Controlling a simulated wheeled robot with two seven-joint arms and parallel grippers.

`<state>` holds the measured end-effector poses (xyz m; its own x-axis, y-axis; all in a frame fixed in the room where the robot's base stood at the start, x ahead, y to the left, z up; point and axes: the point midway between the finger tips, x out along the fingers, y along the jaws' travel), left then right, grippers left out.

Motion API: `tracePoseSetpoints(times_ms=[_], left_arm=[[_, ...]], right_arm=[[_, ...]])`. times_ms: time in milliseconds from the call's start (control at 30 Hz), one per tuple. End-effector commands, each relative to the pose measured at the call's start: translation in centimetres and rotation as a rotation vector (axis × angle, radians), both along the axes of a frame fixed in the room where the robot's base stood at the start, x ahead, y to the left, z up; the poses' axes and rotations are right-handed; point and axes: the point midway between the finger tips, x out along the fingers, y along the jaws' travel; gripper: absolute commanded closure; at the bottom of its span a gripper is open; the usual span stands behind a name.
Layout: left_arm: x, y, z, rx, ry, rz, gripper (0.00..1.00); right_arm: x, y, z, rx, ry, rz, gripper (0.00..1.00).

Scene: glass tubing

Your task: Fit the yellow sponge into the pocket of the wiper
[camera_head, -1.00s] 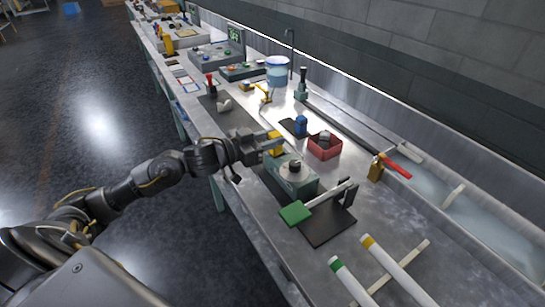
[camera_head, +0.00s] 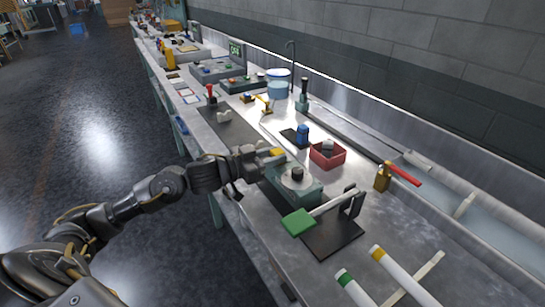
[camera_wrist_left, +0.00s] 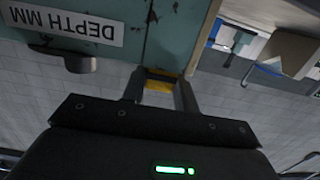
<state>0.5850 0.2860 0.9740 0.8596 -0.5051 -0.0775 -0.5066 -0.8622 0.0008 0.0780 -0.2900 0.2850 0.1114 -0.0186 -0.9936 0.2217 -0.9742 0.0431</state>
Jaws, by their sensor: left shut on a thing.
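My left gripper (camera_head: 268,157) is shut on a small yellow block (camera_head: 277,152), which looks like the sponge. It also shows as a yellow strip between the fingers in the left wrist view (camera_wrist_left: 159,84). I cannot tell whether the yellow block touches the box. I cannot pick out the wiper or its pocket with certainty. My right gripper is not in view.
A green pad (camera_head: 298,222) on a pale bar stands at a black plate (camera_head: 334,241), close to the teal box. A red tray (camera_head: 327,156) lies behind. White tubes (camera_head: 398,272) lie in front.

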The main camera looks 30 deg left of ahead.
Motion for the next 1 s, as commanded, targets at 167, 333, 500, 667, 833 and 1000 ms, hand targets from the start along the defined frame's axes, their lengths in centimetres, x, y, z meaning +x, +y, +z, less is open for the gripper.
tracePoseSetpoints(times_ms=[167, 333, 500, 667, 833, 1000], left_arm=[[0.0, 0.0, -0.5, 0.0, 0.0, 0.0, 0.51], [0.0, 0.0, -0.5, 0.0, 0.0, 0.0, 0.49], [0.0, 0.0, -0.3, -0.001, -0.001, 0.0, 0.49], [-1.4, 0.9, -0.4, 0.003, 0.002, 0.002, 0.49], [-4.4, 2.6, -0.4, 0.005, 0.004, 0.001, 0.49], [-6.9, 4.1, -0.3, 0.003, 0.005, 0.001, 0.49]], right_arm=[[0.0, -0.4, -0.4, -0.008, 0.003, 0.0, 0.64], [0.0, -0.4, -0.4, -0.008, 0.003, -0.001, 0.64], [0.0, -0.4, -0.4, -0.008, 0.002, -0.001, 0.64], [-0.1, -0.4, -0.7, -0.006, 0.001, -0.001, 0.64], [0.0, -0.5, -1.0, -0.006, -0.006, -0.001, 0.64], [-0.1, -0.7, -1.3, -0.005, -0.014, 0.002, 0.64]])
